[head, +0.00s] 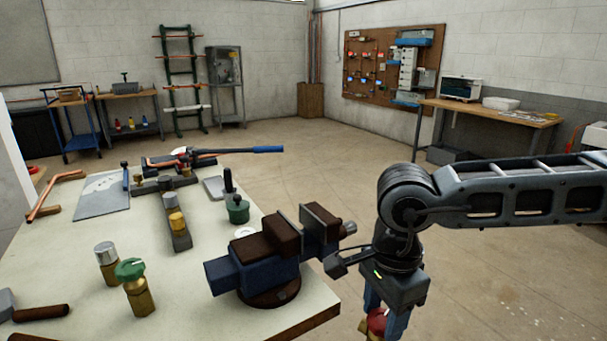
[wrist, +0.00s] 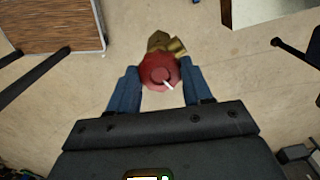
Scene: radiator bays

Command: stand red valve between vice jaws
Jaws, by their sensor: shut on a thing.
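The red valve (wrist: 160,72) has a red cap with a white mark and a brass body. My gripper (wrist: 155,82) is shut on it, one blue finger on each side. In the head view the red valve (head: 377,322) hangs low between the fingers at the bottom edge, partly cut off. My gripper (head: 384,318) is off the bench's right side, over the floor. The blue vice (head: 262,268) with brown jaws stands at the bench's front right corner, to the left of my gripper. A gap shows between its jaws (head: 300,222), and nothing is seen in it.
The bench top (head: 200,300) holds a green-capped valve (head: 133,285), a silver-capped valve (head: 106,262), a green pot (head: 237,208) and a hammer (head: 38,314). A long blue-handled tool (head: 255,150) lies at the back. Open floor (head: 480,270) lies right of the bench.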

